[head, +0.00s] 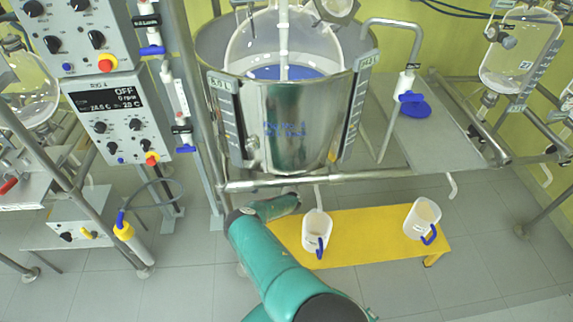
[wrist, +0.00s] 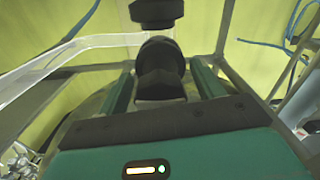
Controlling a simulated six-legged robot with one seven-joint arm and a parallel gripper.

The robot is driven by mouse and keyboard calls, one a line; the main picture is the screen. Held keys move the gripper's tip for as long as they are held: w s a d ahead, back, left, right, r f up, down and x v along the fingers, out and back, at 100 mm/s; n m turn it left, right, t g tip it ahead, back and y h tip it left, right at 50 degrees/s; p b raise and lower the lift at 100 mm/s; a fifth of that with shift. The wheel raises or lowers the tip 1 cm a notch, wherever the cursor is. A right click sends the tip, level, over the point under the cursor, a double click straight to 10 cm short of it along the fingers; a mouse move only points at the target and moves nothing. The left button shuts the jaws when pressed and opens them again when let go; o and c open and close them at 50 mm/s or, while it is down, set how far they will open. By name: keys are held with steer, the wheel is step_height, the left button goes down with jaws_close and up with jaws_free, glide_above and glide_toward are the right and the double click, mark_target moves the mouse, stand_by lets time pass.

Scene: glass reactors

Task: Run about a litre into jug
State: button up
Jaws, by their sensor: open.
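A white jug with a blue handle (head: 316,232) stands on the yellow bench, below a thin outlet tube (head: 318,197) under the steel-jacketed reactor (head: 290,120). Whether it holds liquid, I cannot tell. A second such jug (head: 422,218) stands at the bench's right end. My teal arm reaches under the reactor; the head view does not show my fingers clearly. In the wrist view my gripper (wrist: 162,68) is open, with a dark knob-like part (wrist: 161,72) in line between its fingers. Contact is unclear. A translucent tube (wrist: 85,45) runs in from the left.
The yellow bench (head: 370,232) has free room between the jugs. A steel frame rail (head: 350,177) crosses just above. Control boxes (head: 118,115) stand at left, with a cabled yellow-and-blue device (head: 123,228) below. Grey floor is open in front.

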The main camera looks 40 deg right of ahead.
steer(key=shift+w+d, duration=0.1)
steer(key=c, duration=1)
steer(key=shift+n, duration=0.3)
steer(key=n, duration=0.5)
steer(key=shift+d, duration=0.1)
steer(key=n, duration=0.5)
steer(key=shift+r+n, duration=0.1)
steer(key=shift+n, duration=0.2)
steer(key=n, duration=0.6)
steer(key=shift+r, duration=0.1)
steer(key=n, duration=0.5)
steer(key=shift+r+n, duration=0.1)
steer(key=shift+n, duration=0.4)
